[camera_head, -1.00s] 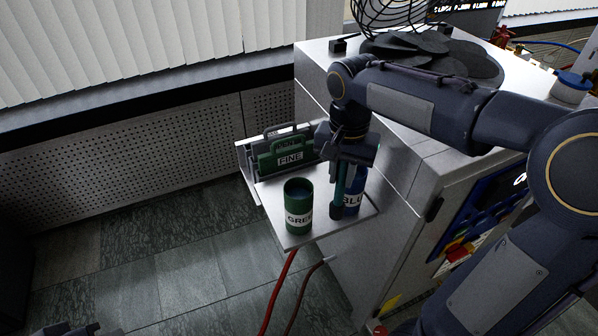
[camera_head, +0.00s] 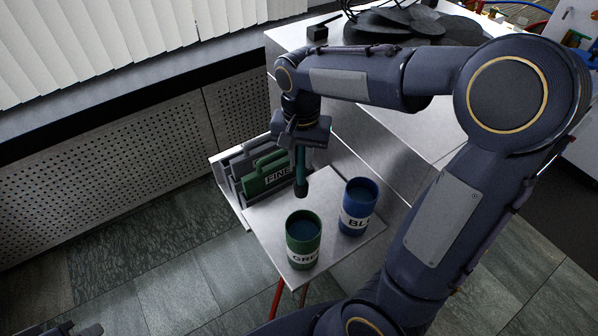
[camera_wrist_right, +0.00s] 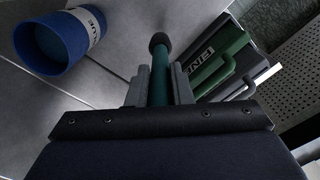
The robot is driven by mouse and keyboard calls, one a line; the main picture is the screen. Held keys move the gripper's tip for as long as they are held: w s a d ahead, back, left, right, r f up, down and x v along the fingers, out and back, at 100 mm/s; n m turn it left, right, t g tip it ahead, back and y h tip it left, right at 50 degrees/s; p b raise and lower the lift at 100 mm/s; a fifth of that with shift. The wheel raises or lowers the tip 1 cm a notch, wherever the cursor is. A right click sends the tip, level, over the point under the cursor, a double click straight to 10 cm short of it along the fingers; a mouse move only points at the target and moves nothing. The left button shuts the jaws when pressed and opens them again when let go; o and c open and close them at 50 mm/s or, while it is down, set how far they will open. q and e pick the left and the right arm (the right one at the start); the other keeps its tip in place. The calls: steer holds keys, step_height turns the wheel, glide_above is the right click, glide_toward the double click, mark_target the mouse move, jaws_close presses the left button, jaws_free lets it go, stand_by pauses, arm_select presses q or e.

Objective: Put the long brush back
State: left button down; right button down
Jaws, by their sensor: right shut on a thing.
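The long brush (camera_head: 300,169), a thin teal rod with a dark round end, hangs roughly upright from my right gripper (camera_head: 302,147). The gripper is shut on it, and the brush also shows between the fingers in the right wrist view (camera_wrist_right: 160,78). The dark end is in front of the FINE case, left of the blue cup (camera_head: 357,207) and behind the green cup (camera_head: 303,240). It is outside both cups; whether it touches the shelf is unclear. The blue cup also shows at upper left in the wrist view (camera_wrist_right: 52,42). My left gripper (camera_head: 75,330) barely shows at the bottom-left edge.
A green case labelled FINE (camera_head: 268,174) stands in a grey rack at the left end of the metal shelf (camera_head: 262,222). The white cabinet (camera_head: 338,150) is behind, with dark discs (camera_head: 400,25) on top. A red hose (camera_head: 277,297) hangs below the shelf.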

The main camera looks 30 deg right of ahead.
mark_target(301, 184)
steer(key=shift+f, duration=2.25)
steer(key=c, duration=1.3)
jaws_free()
steer(key=shift+f, duration=0.1)
